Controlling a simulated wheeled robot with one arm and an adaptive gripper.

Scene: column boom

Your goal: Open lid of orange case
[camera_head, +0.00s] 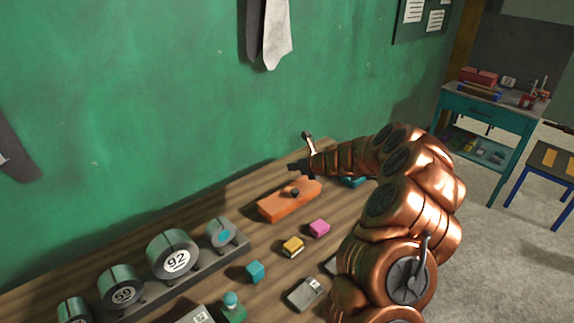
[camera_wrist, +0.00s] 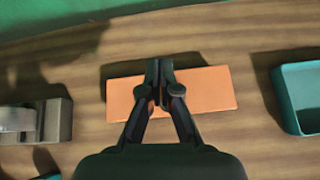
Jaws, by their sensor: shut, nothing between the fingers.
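The orange case (camera_head: 275,208) is a flat, long box on the wooden bench by the green wall. Its top looks closed. A small dark knob (camera_head: 294,193) shows on top of it in the head view. My gripper (camera_head: 297,170) is dark and sits at the end of my copper arm, behind and above the case. In the wrist view my gripper (camera_wrist: 159,68) is shut and empty, with its fingers in front of the middle of the orange case (camera_wrist: 212,88). They hide that part, including the knob. I cannot tell if they touch the case.
A teal tray (camera_wrist: 285,100) lies right of the case in the wrist view. A grey rack (camera_head: 185,278) with numbered round drums stands at left.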

